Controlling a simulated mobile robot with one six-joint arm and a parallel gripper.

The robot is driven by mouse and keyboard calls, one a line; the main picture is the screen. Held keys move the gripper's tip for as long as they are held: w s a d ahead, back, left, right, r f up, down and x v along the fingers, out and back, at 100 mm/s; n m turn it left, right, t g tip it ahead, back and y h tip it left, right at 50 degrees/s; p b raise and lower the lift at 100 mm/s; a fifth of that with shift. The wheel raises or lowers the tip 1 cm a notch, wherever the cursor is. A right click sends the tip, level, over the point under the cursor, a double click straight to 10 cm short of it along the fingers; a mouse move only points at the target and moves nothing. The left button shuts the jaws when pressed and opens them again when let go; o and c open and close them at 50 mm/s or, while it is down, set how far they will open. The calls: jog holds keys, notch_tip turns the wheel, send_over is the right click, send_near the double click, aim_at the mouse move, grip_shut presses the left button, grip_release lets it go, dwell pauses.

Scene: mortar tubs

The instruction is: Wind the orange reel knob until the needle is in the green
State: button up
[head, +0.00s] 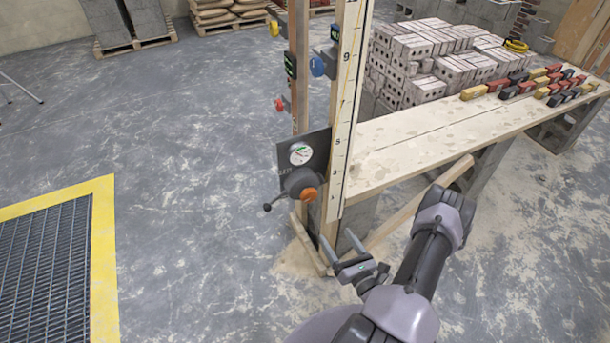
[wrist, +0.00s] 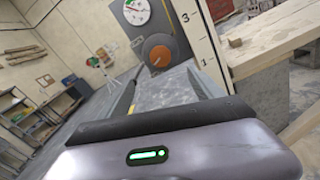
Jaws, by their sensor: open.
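The orange reel knob (head: 309,195) sits on a grey reel low on the wooden post frame. A crank handle with a dark ball end (head: 267,207) sticks out to its left. Above it, a round white gauge (head: 301,153) is fixed on a dark plate. In the wrist view the orange knob (wrist: 158,51) and the gauge (wrist: 137,11) show beyond my fingers. The gauge has a green band, but the needle is too small to read surely. My gripper (head: 341,245) is open and empty, below and to the right of the knob, apart from it.
A tall numbered scale board (head: 343,130) stands right beside the reel. A wooden bench (head: 420,138) on blocks runs off to the right, with red, yellow and black pieces at its far end. A yellow-edged floor grate (head: 105,230) lies left. Floor between grate and post is clear.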

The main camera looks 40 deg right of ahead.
jog(key=f+n+b, duration=0.1)
jog(key=n+b, duration=0.1)
jog(key=n, duration=0.1)
jog(key=n+b, duration=0.3)
jog(key=b, duration=0.1)
send_near(310, 197)
jog(key=x, duration=0.8)
jog(key=shift+w+f, duration=0.1)
jog(key=shift+w, duration=0.25)
jog(key=c, duration=1.4)
jog(key=shift+m, duration=0.5)
